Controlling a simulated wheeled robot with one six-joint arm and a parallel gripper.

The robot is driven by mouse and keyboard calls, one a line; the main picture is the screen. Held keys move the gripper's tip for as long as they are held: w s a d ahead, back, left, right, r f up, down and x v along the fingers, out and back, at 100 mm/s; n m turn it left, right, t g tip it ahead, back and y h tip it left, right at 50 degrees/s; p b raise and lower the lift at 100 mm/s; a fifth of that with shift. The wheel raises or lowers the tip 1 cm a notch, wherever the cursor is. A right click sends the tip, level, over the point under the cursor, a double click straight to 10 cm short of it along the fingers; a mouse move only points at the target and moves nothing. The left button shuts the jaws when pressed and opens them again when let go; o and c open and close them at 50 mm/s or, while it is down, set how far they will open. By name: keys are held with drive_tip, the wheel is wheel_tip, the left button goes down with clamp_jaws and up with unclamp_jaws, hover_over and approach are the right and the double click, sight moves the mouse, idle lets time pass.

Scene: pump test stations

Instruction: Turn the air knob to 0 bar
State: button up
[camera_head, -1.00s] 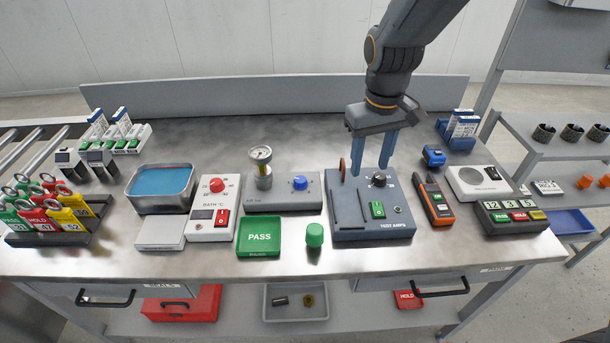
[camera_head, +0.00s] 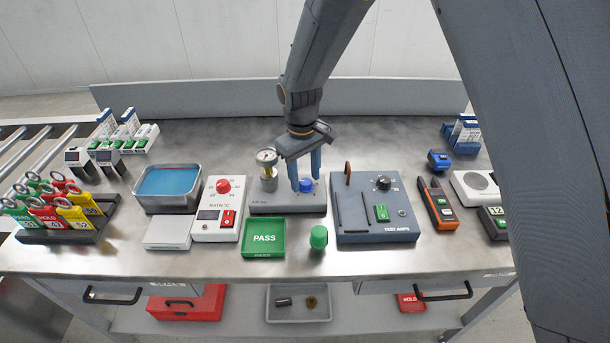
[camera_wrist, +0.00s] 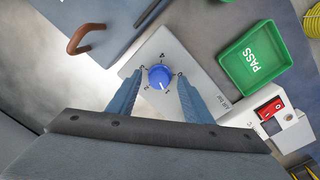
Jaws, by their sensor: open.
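The blue air knob (camera_head: 306,186) sits on a grey air unit (camera_head: 262,210) with a round pressure gauge (camera_head: 267,156) at its left end. My gripper (camera_head: 305,178) is above the knob with its blue fingers apart. In the wrist view the knob (camera_wrist: 159,73) lies between the two open fingertips, one on each side. Whether the fingers touch it I cannot tell. Numbers ring the knob, and its white mark points toward the bottom of the wrist view, near the 1. The gauge reading is too small to tell.
The bath unit (camera_head: 219,212) with a red knob stands left of the air unit. The test amps box (camera_head: 374,225) is close on the right. A green PASS tray (camera_head: 264,253) and a green cap (camera_head: 319,237) lie in front.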

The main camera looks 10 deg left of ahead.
drive_tip(key=shift+f, duration=0.3)
drive_tip(key=c, duration=1.1)
drive_tip(key=shift+o, duration=0.2)
drive_tip(key=shift+n, duration=0.4)
drive_tip(key=n, duration=0.6)
drive_tip(key=shift+w+b, duration=0.1)
drive_tip(key=shift+b, duration=0.25)
drive_tip(key=n+b, duration=0.1)
drive_tip(key=n, duration=0.5)
drive_tip(key=shift+d+r+n+y, duration=0.1)
drive_tip(key=shift+n+y, duration=0.2)
drive_tip(key=shift+n, duration=0.1)
